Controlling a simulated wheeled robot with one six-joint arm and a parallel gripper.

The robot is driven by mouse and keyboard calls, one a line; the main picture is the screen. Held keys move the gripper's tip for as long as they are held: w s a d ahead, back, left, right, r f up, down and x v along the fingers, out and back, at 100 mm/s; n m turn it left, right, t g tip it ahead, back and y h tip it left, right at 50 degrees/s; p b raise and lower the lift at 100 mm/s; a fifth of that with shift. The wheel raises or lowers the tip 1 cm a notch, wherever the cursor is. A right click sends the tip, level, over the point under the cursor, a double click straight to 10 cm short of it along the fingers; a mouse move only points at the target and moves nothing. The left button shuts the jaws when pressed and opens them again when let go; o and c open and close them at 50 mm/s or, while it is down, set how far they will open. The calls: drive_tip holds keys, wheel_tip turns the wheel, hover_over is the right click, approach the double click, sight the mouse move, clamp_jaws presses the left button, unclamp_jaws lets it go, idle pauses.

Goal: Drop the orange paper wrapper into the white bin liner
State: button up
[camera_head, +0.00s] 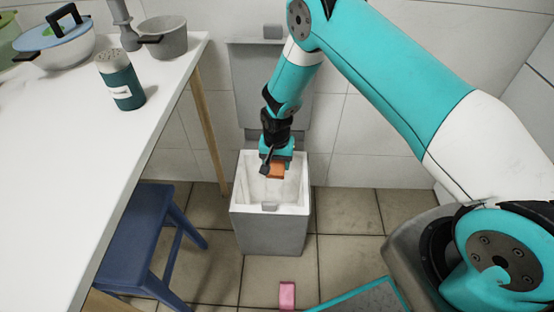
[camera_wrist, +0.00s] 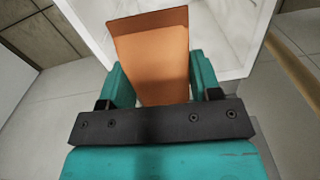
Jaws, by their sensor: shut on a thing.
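The orange paper wrapper (camera_head: 276,171) is held between the fingers of my gripper (camera_head: 274,160). In the wrist view the wrapper (camera_wrist: 152,55) sticks out beyond the teal fingers of my gripper (camera_wrist: 160,82). In the head view the wrapper appears over the open top of the grey bin, at the level of its rim or a little above; the exact height is hard to tell. The white bin liner (camera_head: 291,191) lines the inside of the bin and folds over its rim. It also shows beyond the wrapper in the wrist view (camera_wrist: 231,40). My gripper partly hides the bin's back rim.
The grey bin (camera_head: 270,234) stands on the tiled floor by the wall, its lid (camera_head: 261,85) raised behind. A white table (camera_head: 100,150) with pots and a shaker (camera_head: 121,82) is at left. A blue stool (camera_head: 150,235) stands below it. A pink block (camera_head: 287,295) lies in front.

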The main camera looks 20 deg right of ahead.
wheel_tip(320, 180, down, 2)
drive_tip(key=shift+f+b, duration=0.1)
drive_tip(key=shift+b, duration=0.35)
drive_tip(key=o, duration=1)
wheel_tip(320, 180, up, 18)
drive_tip(key=p, duration=0.4)
drive_tip(key=shift+f, duration=0.2)
